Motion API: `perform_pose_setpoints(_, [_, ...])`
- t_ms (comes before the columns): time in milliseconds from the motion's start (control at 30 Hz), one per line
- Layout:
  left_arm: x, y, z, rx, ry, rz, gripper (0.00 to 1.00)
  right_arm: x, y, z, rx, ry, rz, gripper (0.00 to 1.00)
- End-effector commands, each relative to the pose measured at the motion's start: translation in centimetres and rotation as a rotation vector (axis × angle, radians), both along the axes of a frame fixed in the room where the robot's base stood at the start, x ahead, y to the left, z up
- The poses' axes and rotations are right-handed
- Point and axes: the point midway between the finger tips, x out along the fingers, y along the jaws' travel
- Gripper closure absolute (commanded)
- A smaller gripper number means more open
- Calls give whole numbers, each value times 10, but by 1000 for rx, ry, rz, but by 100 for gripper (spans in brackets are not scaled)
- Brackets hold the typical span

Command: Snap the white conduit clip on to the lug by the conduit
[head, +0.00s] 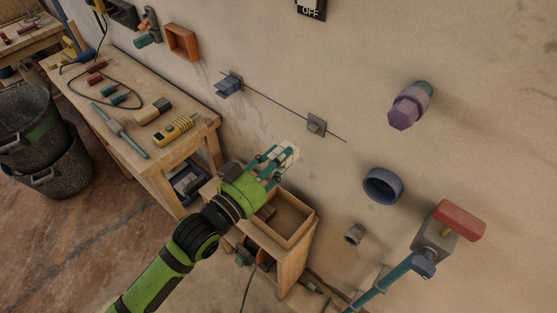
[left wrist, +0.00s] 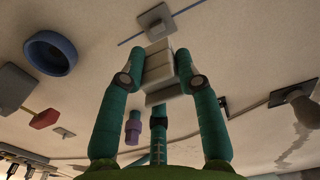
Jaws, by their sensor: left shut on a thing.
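My left gripper (head: 277,163) is shut on the white conduit clip (head: 290,154), near the wall. A grey lug (head: 316,125) stands on the wall above and to the right of the clip in the head view. The thin dark conduit (head: 275,101) runs slantwise past it. The lug also shows beyond the clip in the left wrist view (left wrist: 154,19); the clip appears apart from it. A blue clip-like piece (head: 229,86) sits by the conduit's upper left. My right gripper is not in view.
A blue ring (head: 383,186), a purple hexagonal fitting (head: 408,107) and a red-handled fixture (head: 459,220) stick out from the wall at right. An open wooden box (head: 296,237) stands below my gripper. A workbench with tools (head: 190,146) is at left. The wall around the lug is clear.

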Motion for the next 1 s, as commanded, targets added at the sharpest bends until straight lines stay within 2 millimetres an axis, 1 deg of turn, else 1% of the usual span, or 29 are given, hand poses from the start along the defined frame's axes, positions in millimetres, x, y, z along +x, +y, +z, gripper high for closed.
perform_pose_setpoints(167, [0,0,1,0,1,0,100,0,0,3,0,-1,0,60])
perform_pose_setpoints(267, [-1,1,2,1,4,3,100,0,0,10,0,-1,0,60])
perform_pose_setpoints(300, [3,-1,0,0,1,3,100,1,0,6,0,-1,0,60])
perform_pose_setpoints(700, [36,-25,0,1,1,3,100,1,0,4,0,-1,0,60])
perform_pose_setpoints(800, [41,-29,0,1,1,2,100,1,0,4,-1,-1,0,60])
perform_pose_setpoints(1000, [45,-32,-1,1,2,2,100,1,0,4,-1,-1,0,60])
